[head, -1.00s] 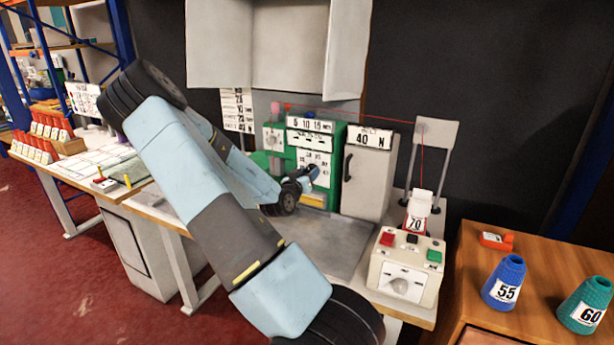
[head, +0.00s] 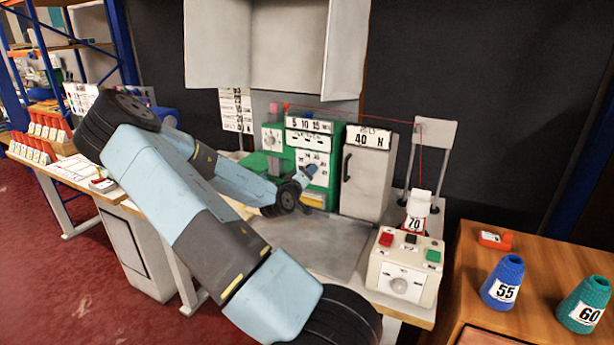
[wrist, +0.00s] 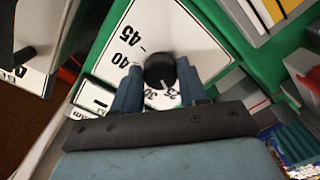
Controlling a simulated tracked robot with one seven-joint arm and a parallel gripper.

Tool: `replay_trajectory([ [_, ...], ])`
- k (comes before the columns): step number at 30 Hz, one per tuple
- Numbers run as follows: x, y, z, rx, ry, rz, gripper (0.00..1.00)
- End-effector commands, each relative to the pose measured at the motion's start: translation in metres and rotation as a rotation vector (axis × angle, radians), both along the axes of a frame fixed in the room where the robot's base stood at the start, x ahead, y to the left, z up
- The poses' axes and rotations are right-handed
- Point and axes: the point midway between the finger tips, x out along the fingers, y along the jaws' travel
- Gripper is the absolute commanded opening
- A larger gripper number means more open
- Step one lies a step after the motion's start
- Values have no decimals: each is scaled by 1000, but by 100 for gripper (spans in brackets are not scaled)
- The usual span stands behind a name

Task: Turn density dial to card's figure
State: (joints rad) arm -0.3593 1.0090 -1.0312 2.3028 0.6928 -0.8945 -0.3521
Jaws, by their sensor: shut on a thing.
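The density dial is a round black knob (wrist: 160,70) on a white scale plate (wrist: 190,35) with figures such as 45, 40, 30 and 25. A pale mark on the knob points toward the bottom of the wrist view, near 25 and 30. My gripper (wrist: 160,83) has its two blue fingers on either side of the knob and is shut on it. In the head view my gripper (head: 309,172) is at the plate on the green machine (head: 332,147) and hides the knob. A chart card (head: 236,110) hangs left of the machine; its figures are too small to read.
A grey cabinet (head: 365,185) marked 40 N stands right of the machine. A control box (head: 404,270) and a cone (head: 414,222) marked 70 are at the bench's right end. Blue (head: 505,280) and teal (head: 584,303) cones stand on a wooden table.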

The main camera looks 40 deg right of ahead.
Motion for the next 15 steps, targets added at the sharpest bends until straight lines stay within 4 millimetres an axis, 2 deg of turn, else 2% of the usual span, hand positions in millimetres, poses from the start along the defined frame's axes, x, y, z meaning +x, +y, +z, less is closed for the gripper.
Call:
replay_trajectory([
  [12,1,-1,1,-5,6,1,12],
  [13,1,-1,1,-5,6,1,43],
  [15,1,0,1,-5,6,1,50],
])
